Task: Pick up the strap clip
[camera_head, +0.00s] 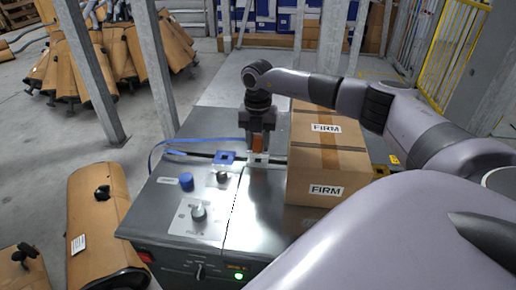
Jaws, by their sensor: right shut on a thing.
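My right gripper (258,150) points straight down over the metal top of the strapping machine (262,190), just left of the stacked cardboard boxes. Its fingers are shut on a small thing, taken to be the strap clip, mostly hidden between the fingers. A small orange-brown patch shows between them. I cannot tell whether the thing still touches the machine top. My left gripper is not in view.
Two cardboard boxes (327,160) marked FIRM stand close to the right of the gripper. A blue strap (168,145) loops at the machine's left back edge. A blue knob (186,180) and dark knobs sit at front left.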

